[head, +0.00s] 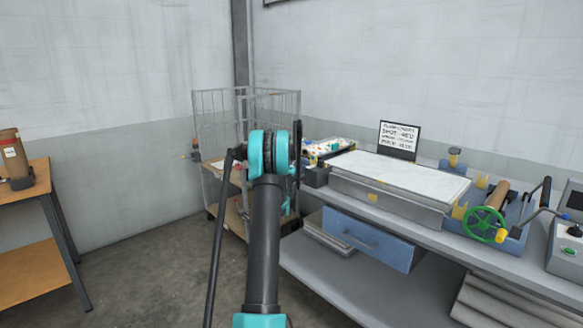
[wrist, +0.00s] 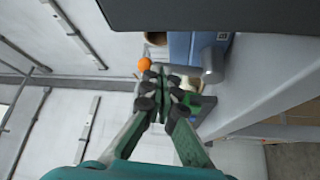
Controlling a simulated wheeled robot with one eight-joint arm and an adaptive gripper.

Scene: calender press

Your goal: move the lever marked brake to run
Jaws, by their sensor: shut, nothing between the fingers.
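My gripper (wrist: 163,88) is shut and empty in the wrist view, its fingertips together. An orange ball knob (wrist: 145,66) shows just beyond and left of the fingertips; I cannot tell whether they touch it. In the head view my arm hides the gripper. On the press at the right, a lever with a yellow knob (head: 501,235) stands by the green handwheel (head: 484,225). A lever with a dark grip (head: 545,190) rises behind it. No brake or run marking is readable, so I cannot tell which lever is the brake.
The press bench (head: 350,280) runs along the right wall, with a white-topped bed (head: 400,178) and a sign (head: 399,139). A wire cage trolley (head: 215,130) stands behind my arm. A wooden table (head: 25,200) is at the left. The floor between is clear.

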